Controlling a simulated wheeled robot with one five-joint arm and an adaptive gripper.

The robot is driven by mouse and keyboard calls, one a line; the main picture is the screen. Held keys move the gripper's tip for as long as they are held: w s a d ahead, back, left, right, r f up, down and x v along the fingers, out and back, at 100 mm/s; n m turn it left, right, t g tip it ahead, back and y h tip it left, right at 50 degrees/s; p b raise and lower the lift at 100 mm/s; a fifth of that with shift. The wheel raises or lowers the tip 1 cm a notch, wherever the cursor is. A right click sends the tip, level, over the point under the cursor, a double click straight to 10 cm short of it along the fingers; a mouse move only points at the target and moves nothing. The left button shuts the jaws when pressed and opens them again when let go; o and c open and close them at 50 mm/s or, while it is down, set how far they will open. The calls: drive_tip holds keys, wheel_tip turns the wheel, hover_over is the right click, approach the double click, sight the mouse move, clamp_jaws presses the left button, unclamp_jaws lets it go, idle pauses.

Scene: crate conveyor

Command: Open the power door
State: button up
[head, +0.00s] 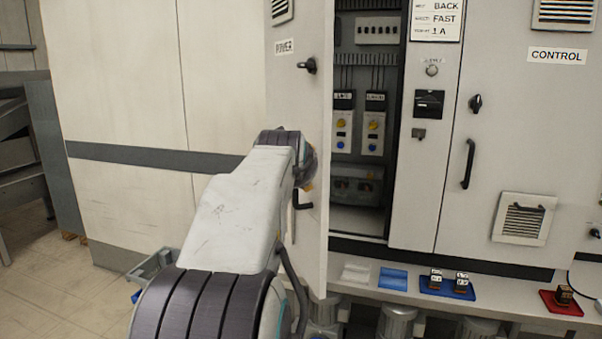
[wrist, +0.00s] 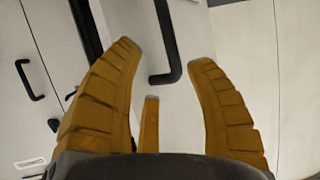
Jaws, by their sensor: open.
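The power door (head: 285,110), pale grey with a POWER label, stands swung open, and the cabinet interior shows to its right. Its black bar handle (head: 296,197) is partly hidden by my arm in the head view. In the wrist view a black bar handle (wrist: 170,40) ends in a bend between and just beyond the tips of my gripper (wrist: 162,56). The orange fingers are spread open and hold nothing. Whether they touch the handle I cannot tell. In the head view my gripper is mostly hidden behind the arm. A black knob (head: 308,66) sits above on the door.
Inside the cabinet are two modules (head: 343,125) with coloured buttons. The CONTROL door (head: 515,90) at right is shut. A ledge (head: 340,280) below carries coloured pads and small blocks. Tiled floor (head: 50,265) is free at left.

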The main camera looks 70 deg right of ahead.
drive_tip(key=shift+f+v, duration=0.1)
drive_tip(key=shift+v, duration=1.25)
drive_tip(key=shift+f+v, duration=0.15)
drive_tip(key=shift+v, duration=1.2)
drive_tip(key=shift+s+a, duration=0.1)
drive_tip(key=shift+c, duration=0.3)
